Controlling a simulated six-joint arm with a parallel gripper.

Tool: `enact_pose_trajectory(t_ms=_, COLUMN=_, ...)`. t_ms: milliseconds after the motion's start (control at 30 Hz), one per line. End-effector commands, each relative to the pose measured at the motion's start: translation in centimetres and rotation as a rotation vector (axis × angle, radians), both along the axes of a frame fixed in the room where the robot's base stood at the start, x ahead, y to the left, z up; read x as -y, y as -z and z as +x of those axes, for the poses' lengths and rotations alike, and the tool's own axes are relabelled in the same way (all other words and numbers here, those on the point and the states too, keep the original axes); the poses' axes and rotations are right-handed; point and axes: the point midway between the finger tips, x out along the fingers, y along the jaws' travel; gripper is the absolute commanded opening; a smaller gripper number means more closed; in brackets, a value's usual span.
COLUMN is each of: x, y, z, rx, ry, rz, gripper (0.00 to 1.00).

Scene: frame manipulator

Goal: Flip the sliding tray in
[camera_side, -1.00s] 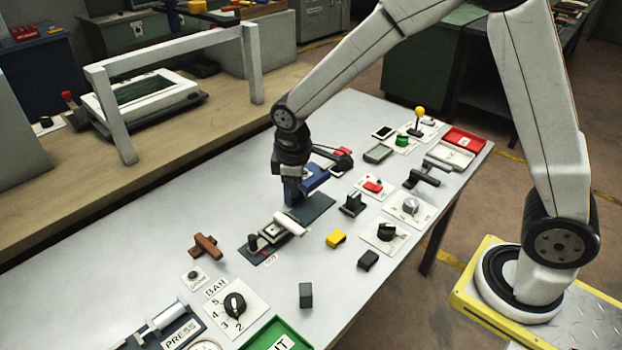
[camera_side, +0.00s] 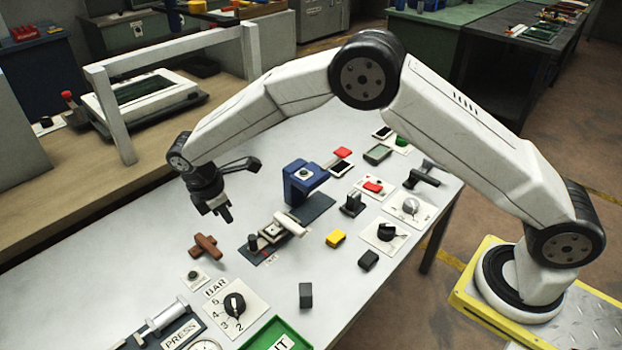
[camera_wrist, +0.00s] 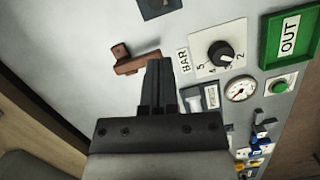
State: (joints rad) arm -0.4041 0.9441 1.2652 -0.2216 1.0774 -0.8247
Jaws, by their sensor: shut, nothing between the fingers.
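My gripper (camera_side: 227,214) is shut and empty, hanging above the left part of the grey table. In the wrist view its dark fingers (camera_wrist: 158,78) are together, with nothing between them. A low dark tray (camera_side: 200,99) carries a white panel with a dark window (camera_side: 140,92) on the wooden bench, partly under a grey frame (camera_side: 125,140). It is the likeliest sliding tray, but no label confirms this. A red-tipped lever (camera_side: 68,96) stands at its left end. The gripper is to the right of and nearer than this tray, apart from it. The wrist view does not show the tray.
A slide latch on a dark base (camera_side: 277,232), a blue stand (camera_side: 303,182) and a BAR dial (camera_side: 235,304) are on the table. The frame's posts are obstacles near the tray.

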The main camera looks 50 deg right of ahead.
Motion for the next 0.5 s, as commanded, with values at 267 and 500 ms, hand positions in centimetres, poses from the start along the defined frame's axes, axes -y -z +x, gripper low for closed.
enact_pose_trajectory(t_ms=267, x=-0.55, y=0.30, z=0.20, rx=-0.009, ry=-0.028, rz=-0.007, gripper=0.00)
enact_pose_trajectory(t_ms=500, x=-0.52, y=0.31, z=0.18, rx=-0.008, ry=-0.026, rz=-0.008, gripper=0.00)
